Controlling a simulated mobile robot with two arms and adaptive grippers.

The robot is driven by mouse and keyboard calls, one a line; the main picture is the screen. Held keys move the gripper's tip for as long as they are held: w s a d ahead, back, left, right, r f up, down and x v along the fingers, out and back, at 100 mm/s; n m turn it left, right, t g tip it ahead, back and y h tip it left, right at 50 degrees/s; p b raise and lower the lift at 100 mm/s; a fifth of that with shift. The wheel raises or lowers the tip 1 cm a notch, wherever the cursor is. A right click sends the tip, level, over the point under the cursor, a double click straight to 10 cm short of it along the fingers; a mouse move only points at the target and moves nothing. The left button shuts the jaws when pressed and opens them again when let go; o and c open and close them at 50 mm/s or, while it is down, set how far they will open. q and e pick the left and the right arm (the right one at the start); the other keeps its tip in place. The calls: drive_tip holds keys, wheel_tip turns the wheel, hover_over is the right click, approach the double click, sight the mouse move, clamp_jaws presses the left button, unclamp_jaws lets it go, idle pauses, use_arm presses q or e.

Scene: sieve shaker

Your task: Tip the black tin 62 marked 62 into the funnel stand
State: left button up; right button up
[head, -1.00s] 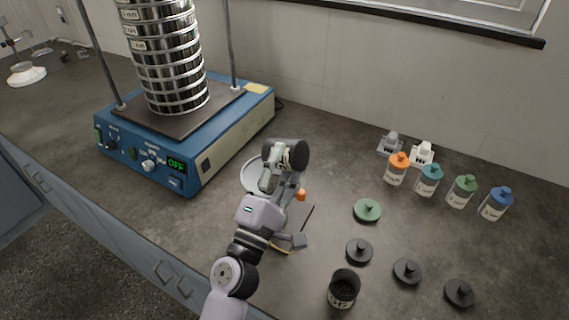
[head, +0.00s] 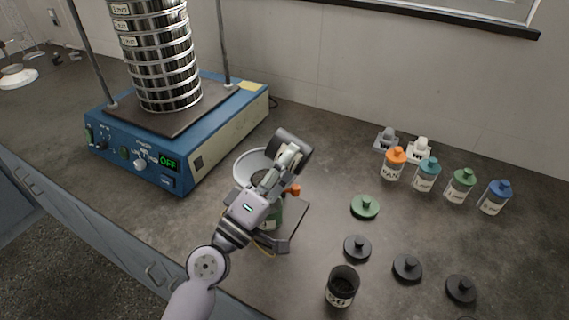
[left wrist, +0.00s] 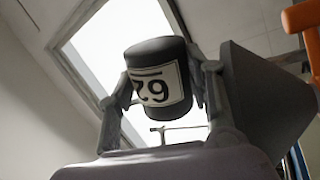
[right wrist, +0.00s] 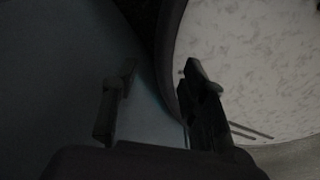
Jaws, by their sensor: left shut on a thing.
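The black tin 62 (head: 292,141) is in my left gripper (head: 277,166), held tilted above the funnel stand. In the left wrist view the tin (left wrist: 153,52) sits between both fingers, and its white label reads upside down. The tin's mouth and contents are hidden. The funnel stand's pale round funnel (head: 240,169) is partly covered by my left gripper and arm. Its dark base plate (head: 296,222) and an orange knob show at the right, and a green vessel shows partly below. My right gripper (right wrist: 157,95) is in the right wrist view only, fingers apart with nothing between them.
The blue sieve shaker (head: 190,155) with its sieve stack (head: 160,60) stands left of the funnel. An open black tin (head: 341,287), a green lid (head: 365,207) and several black lids (head: 407,268) lie to the right. Several capped bottles (head: 427,174) stand behind.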

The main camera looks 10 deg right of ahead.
use_arm(q)
drive_tip(key=shift+w+a+f+m+g, duration=0.1)
drive_tip(key=shift+f+m+g, duration=0.1)
drive_tip(key=shift+m, duration=0.3)
drive_tip(key=shift+w+a+f+m+g, duration=0.1)
drive_tip(key=shift+m+g, duration=0.1)
drive_tip(key=shift+m, duration=0.3)
drive_tip(key=m+g, duration=0.2)
drive_tip(key=m, duration=0.2)
drive_tip(key=shift+a+m+h, duration=0.1)
drive_tip(key=shift+m+h, duration=0.2)
drive_tip(key=shift+h, duration=0.1)
drive_tip(key=shift+w+a+f+m+g, duration=0.15)
drive_tip(key=shift+m+g, duration=0.15)
drive_tip(key=shift+m, duration=0.3)
drive_tip(key=shift+w+a+m+g, duration=0.1)
drive_tip(key=shift+m+g, duration=0.4)
drive_tip(key=shift+m, duration=0.7)
drive_tip(key=m, duration=0.1)
drive_tip(key=m+g, duration=0.1)
drive_tip(key=shift+w+a+m, duration=0.2)
drive_tip(key=shift+a+m, duration=0.1)
drive_tip(key=shift+m, duration=0.1)
drive_tip(key=shift+s+d, duration=0.1)
